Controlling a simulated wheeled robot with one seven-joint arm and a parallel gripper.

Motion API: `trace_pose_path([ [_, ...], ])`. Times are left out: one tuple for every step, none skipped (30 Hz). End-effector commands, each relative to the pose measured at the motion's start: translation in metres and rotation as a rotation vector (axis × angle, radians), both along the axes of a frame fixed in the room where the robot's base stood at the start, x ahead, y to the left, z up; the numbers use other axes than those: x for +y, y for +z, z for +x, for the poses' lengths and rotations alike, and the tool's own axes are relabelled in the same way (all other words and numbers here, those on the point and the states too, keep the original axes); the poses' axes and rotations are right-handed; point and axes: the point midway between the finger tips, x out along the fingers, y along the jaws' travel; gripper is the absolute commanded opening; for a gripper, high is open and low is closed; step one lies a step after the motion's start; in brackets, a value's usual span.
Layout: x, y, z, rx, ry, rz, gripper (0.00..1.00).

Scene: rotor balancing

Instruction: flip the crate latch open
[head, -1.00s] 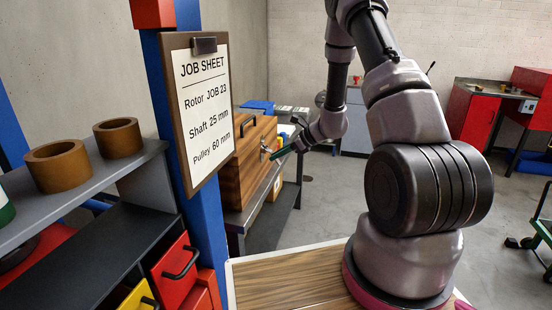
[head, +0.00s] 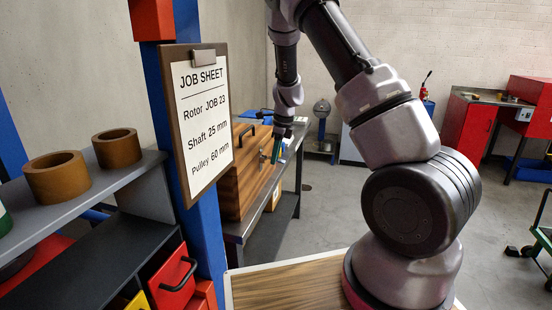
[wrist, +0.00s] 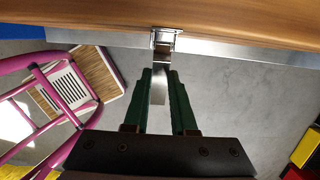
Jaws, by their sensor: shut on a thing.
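The wooden crate (head: 232,185) stands on a grey bench in the head view, partly behind the job sheet. Its side runs along the top of the wrist view (wrist: 225,22). The metal latch (wrist: 163,40) is on that side, with a flat lever (wrist: 158,88) reaching out between the green fingers. My gripper (wrist: 160,76) is shut on the latch lever, a finger on each side of it. In the head view my gripper (head: 276,150) points down beside the crate's right side. The latch is small and partly hidden there.
The job sheet (head: 204,120) hangs on a blue post in front of the crate. A shelf with two brown rings (head: 117,148) is at the left. The grey bench (head: 240,226) carries the crate. Open floor (head: 330,215) lies to the right of the bench.

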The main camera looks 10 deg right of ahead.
Motion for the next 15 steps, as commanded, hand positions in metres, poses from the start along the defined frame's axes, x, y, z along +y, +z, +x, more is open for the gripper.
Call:
trace_pose_path([
  [-0.0004,0.0006,0.0011,0.003,0.001,-0.012,0.0],
  [-0.0005,0.0008,0.0011,0.006,0.0,-0.017,0.0],
  [-0.001,0.0011,0.0011,0.01,-0.001,-0.023,0.0],
  [-0.0011,0.0011,0.0011,0.012,-0.001,-0.027,0.0],
  [-0.0011,0.0012,0.0011,0.013,-0.001,-0.029,0.0],
  [-0.0012,0.0014,0.0011,0.015,-0.002,-0.032,0.0],
  [-0.0011,0.0015,0.0011,0.016,-0.002,-0.033,0.0],
  [-0.0011,0.0016,0.0011,0.016,-0.002,-0.033,0.0],
  [-0.0011,0.0016,0.0011,0.017,-0.002,-0.034,0.0],
  [-0.0011,0.0016,0.001,0.018,-0.001,-0.035,0.0],
  [-0.0011,0.0016,0.001,0.018,-0.001,-0.035,0.0],
  [-0.0011,0.0016,0.001,0.018,-0.001,-0.035,0.0],
  [-0.001,0.0016,0.0011,0.017,-0.001,-0.034,0.0],
  [-0.001,0.0016,0.0011,0.017,-0.001,-0.034,0.0],
  [-0.0009,0.0016,0.001,0.017,-0.001,-0.034,0.0],
])
